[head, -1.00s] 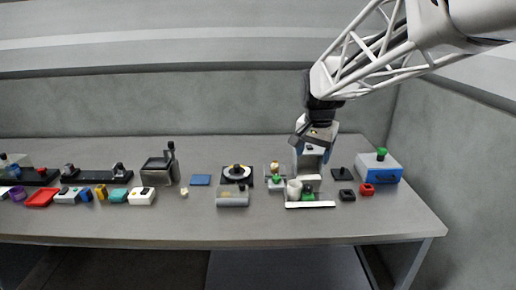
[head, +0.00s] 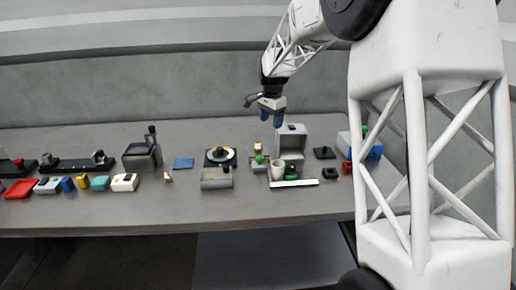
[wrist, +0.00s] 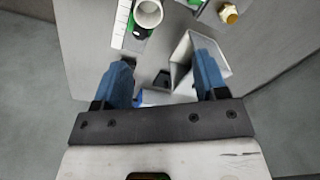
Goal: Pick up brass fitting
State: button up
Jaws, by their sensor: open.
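A small brass-coloured piece, apparently the brass fitting (wrist: 229,13), shows at the top edge of the wrist view, beyond the fingers. In the head view, a tan-gold piece (head: 258,146) that looks like it stands behind a green knob, left of a grey housing. My gripper (head: 271,114) hangs above the back of the table near that housing, clear of everything. The fitting is not between the fingers.
The open grey housing (head: 292,136) stands close below my gripper, with a white cup (head: 277,170) in front. A round dial device (head: 220,156) is to the left, a black block (head: 324,153) to the right. A small tan piece (head: 168,176) lies farther left.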

aim_at(258, 142)
jog(key=w+a+f+m, duration=0.1)
jog(key=w+f, duration=0.3)
jog(key=w, duration=0.1)
jog(key=w+a+f+m, duration=0.1)
jog(key=w+f, duration=0.3)
jog(key=w, duration=0.2)
jog(key=w+a+f+m, duration=0.1)
jog(key=w+f, duration=0.4)
jog(key=shift+w+a+m+g, duration=0.1)
jog(key=shift+w+m+g, duration=0.1)
jog(key=shift+m+g, duration=0.15)
jog(key=shift+f, duration=1.35)
jog(key=shift+w+f, duration=0.1)
jog(key=shift+f, duration=2.5)
jog(key=c, duration=1)
